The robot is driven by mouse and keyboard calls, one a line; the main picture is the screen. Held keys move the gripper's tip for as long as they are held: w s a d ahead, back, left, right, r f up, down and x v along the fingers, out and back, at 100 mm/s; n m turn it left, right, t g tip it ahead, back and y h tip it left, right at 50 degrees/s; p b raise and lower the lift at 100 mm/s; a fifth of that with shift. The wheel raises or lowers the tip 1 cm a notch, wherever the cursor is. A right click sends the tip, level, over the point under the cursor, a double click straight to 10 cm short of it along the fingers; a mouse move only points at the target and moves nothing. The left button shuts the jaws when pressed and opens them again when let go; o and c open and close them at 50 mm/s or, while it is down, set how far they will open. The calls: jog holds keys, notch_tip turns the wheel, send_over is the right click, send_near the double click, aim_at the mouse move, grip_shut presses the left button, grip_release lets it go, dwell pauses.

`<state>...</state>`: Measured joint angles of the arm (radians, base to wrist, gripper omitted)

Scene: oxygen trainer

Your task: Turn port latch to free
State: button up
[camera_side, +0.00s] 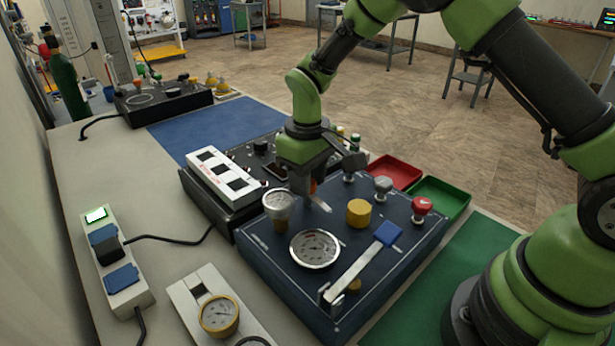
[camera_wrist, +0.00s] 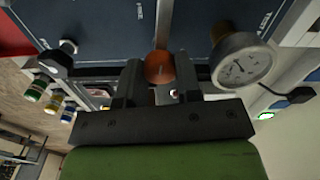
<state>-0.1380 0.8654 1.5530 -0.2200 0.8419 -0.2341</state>
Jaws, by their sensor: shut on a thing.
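A dark blue panel box (camera_side: 268,262) stands on the bench. My gripper (camera_side: 308,190) points down at its far edge, between a pale-topped gauge and a grey-capped knob. In the wrist view my gripper (camera_wrist: 160,82) has its two dark fingers on either side of an orange knob (camera_wrist: 160,66), shut on it. The orange knob (camera_side: 313,187) shows only as a sliver in the side view. A pale bar (camera_side: 319,202) lies beside it on the panel. A long silver lever (camera_side: 358,268) with a blue end lies across the panel's near right. No label reading port or free is legible.
The panel also carries a round gauge (camera_side: 314,249), a yellow knob (camera_side: 358,213), a grey knob (camera_side: 383,187) and a red knob (camera_side: 422,208). Red (camera_side: 394,172) and green (camera_side: 438,198) trays sit behind. A white-topped unit (camera_side: 222,175) stands close on the left.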

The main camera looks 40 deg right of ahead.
dwell(0.3)
jog(key=o, duration=0.9)
notch_tip(320, 180, up, 10)
jog(key=s+d+r+m+t, duration=0.1)
jog(key=s+r+m+t, duration=0.1)
jog(key=s+r, duration=0.45)
jog(key=s+r+m+t, duration=0.1)
jog(key=s, duration=0.4)
jog(key=s+d+r+m+t+y, duration=0.1)
jog(key=s+r+t, duration=0.1)
jog(key=s, duration=0.3)
jog(key=s+r+m+t+y, duration=0.1)
jog(key=s+r+t, duration=0.1)
jog(key=s, duration=0.3)
jog(key=shift+s+d+m, duration=0.15)
jog(key=shift+m, duration=0.25)
